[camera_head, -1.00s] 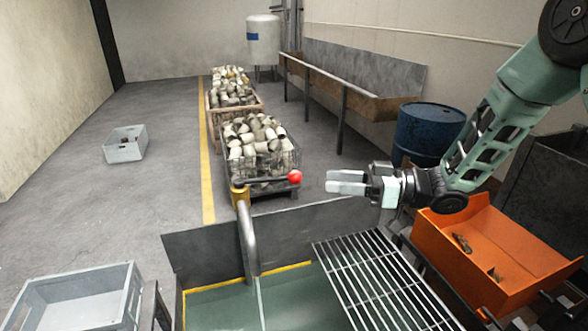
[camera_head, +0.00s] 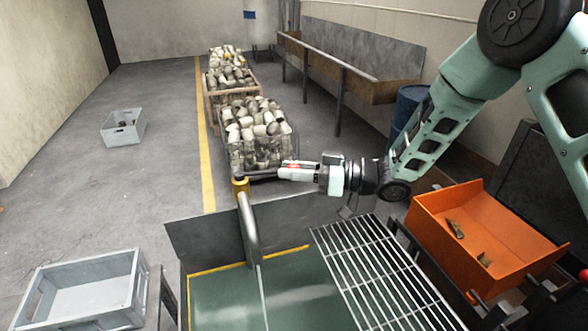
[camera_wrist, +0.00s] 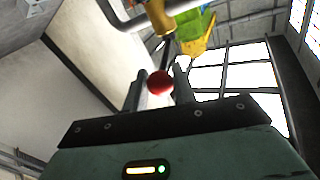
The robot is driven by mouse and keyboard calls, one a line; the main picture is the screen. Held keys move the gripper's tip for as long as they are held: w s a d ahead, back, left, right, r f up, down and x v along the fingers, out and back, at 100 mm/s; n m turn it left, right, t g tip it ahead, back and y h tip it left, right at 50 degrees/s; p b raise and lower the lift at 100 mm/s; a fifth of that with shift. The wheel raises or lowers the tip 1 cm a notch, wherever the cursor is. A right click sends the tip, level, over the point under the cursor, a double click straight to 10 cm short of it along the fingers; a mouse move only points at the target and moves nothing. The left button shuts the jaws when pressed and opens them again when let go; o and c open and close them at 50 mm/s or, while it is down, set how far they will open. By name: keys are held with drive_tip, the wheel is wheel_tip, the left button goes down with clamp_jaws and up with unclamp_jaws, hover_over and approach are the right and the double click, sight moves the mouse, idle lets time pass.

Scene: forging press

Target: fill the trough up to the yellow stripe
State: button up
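The trough (camera_head: 205,243) is at the bottom of the head view, with a dark back wall, green inside and a yellow stripe (camera_head: 217,265) along it. A bent grey spout (camera_head: 248,228) hangs over it from a yellow valve body (camera_head: 240,187). A thin pale line runs below the spout; I cannot tell if it is water. My gripper (camera_head: 290,170) is level at the valve's lever. In the wrist view the lever's red ball (camera_wrist: 160,83) sits between my two fingers, with narrow gaps beside it. The fingers partly hide the lever in the head view.
A grating (camera_head: 378,275) covers the trough's right part. An orange bin (camera_head: 480,270) with dark pieces stands to the right. A grey crate (camera_head: 85,300) is at lower left. Bins of pale metal parts (camera_head: 255,130) stand behind the valve. The floor at left is mostly clear.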

clamp_jaws()
drive_tip(key=shift+w+f+n+g+b, duration=0.2)
drive_tip(key=shift+w+n+g+b, duration=0.45)
drive_tip(key=shift+g+b, duration=0.2)
drive_tip(key=w+n+g, duration=0.1)
drive_tip(key=w+n+g+b, duration=0.1)
drive_tip(key=g, duration=0.1)
drive_tip(key=shift+a+r+g, duration=0.2)
drive_tip(key=shift+g, duration=0.05)
drive_tip(key=o, duration=0.6)
unclamp_jaws()
